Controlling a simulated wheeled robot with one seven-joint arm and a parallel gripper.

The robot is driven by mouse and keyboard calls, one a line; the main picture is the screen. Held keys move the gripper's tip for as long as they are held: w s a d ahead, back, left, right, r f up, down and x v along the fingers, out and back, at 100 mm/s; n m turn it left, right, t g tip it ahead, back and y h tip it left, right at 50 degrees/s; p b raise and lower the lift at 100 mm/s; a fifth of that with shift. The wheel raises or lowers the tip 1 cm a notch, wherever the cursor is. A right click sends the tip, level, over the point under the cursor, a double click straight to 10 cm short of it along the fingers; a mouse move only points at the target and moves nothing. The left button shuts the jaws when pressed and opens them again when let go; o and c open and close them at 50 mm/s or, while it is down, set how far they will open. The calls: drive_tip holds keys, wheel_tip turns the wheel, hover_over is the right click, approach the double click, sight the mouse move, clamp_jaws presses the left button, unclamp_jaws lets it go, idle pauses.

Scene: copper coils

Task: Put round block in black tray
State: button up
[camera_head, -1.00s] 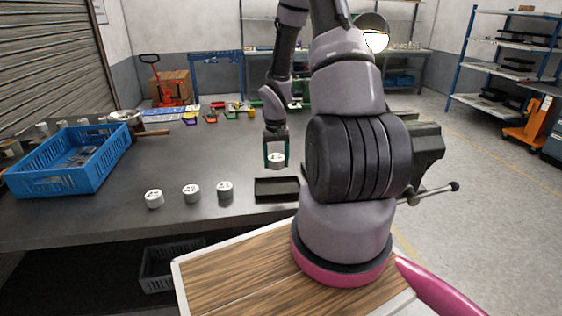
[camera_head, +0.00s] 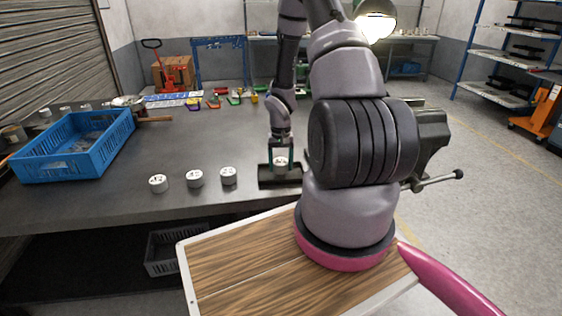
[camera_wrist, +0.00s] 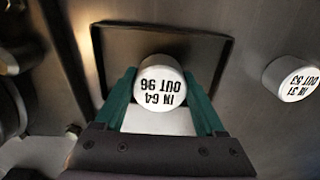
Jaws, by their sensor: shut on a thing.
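A white round block (camera_wrist: 160,84) marked "IN 64 OUT 96" sits between the green fingers of my gripper (camera_wrist: 162,98) in the wrist view. My gripper (camera_head: 281,163) is shut on this round block (camera_head: 281,165), which also shows in the head view. The black tray (camera_head: 262,181) lies on the dark table, and the held block is over its inside. The tray (camera_wrist: 222,68) frames the block in the wrist view. I cannot tell whether the block touches the tray floor.
Three more round blocks (camera_head: 228,176), (camera_head: 195,178) and (camera_head: 158,184) stand in a row left of the tray. One block (camera_wrist: 291,79) shows in the wrist view. A blue crate (camera_head: 72,168) is at the left. A vise (camera_head: 432,140) stands right of my arm.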

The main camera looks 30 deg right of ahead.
drive_tip(key=shift+f, duration=0.35)
idle(0.3)
drive_tip(key=shift+f, duration=0.3)
drive_tip(key=o, duration=1.2)
drive_tip(key=shift+o, duration=0.2)
drive_tip(key=shift+r, duration=3.55)
drive_tip(key=shift+s, duration=0.1)
